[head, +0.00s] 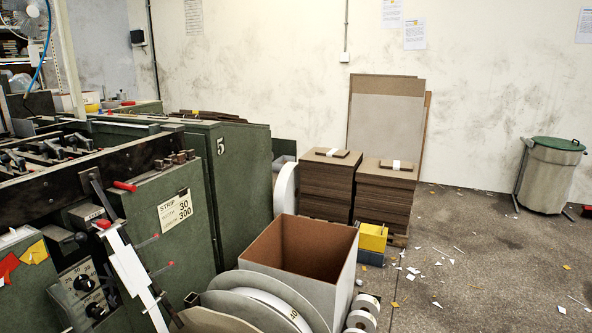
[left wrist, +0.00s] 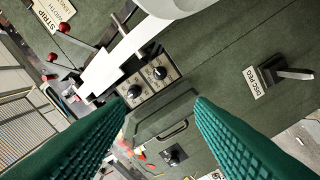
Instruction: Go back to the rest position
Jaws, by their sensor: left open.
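My left gripper (left wrist: 160,106) shows in the left wrist view as two ribbed teal fingers, spread wide apart with nothing between them. Beyond the fingers is the green front of the machine (left wrist: 227,62), with a black handle and a panel of black knobs (left wrist: 147,82); the fingers appear apart from it. I cannot make out the left gripper in the head view. My right gripper is in neither view.
The green machine (head: 240,180) with levers fills the left. An open grey box (head: 331,281) and white rolls (head: 361,321) stand at front centre. Stacked brown board (head: 385,201) stands behind, near a yellow box (head: 373,237). A lidded bin (head: 549,180) is far right. Scrap-strewn floor is open at right.

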